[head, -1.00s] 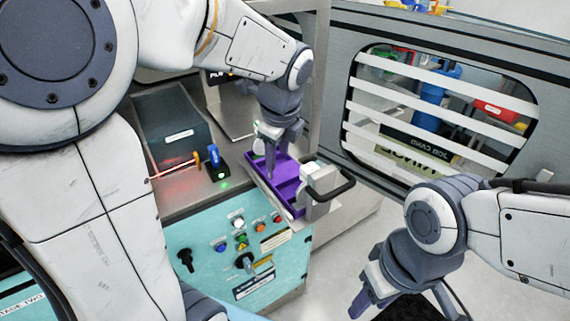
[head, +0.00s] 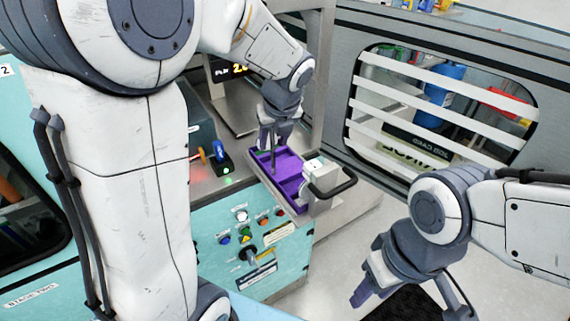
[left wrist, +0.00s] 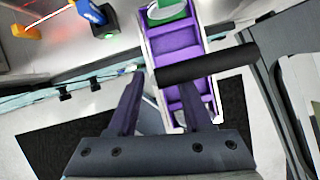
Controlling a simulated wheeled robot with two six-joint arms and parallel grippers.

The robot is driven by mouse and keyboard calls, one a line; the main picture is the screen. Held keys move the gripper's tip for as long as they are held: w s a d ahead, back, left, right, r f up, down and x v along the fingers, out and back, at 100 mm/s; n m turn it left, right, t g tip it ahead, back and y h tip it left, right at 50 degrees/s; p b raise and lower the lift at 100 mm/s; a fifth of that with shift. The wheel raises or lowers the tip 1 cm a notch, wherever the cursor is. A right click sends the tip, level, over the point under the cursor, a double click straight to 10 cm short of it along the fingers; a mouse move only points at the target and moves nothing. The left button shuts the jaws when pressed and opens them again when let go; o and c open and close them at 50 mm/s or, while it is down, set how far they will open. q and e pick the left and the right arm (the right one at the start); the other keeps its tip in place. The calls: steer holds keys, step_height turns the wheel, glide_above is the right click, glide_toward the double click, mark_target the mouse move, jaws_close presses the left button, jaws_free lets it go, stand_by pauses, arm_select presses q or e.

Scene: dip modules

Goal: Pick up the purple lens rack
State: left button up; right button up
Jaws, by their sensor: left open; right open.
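The purple lens rack (head: 285,166) is a long tray with several compartments, sitting in a metal-edged holder at the front of the machine. In the left wrist view the rack (left wrist: 178,42) runs from the top edge down behind my fingers. My left gripper (head: 272,145) is open above the rack's far part and hides some of it. In the left wrist view its two fingers (left wrist: 160,88) are apart with nothing held, and the right finger overlaps the rack. Contact cannot be told. My right gripper (head: 370,288) is open and empty at lower right, away from the rack.
A black handle (head: 335,188) on a pale block (head: 314,178) sits at the rack's near right end. A small blue and black device (head: 221,158) with a green light stands to its left. A slatted window panel (head: 440,110) is behind at right.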

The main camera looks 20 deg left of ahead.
arm_select(q)
steer(key=shift+x, duration=1.5)
jaws_close()
steer(key=shift+r, duration=0.15)
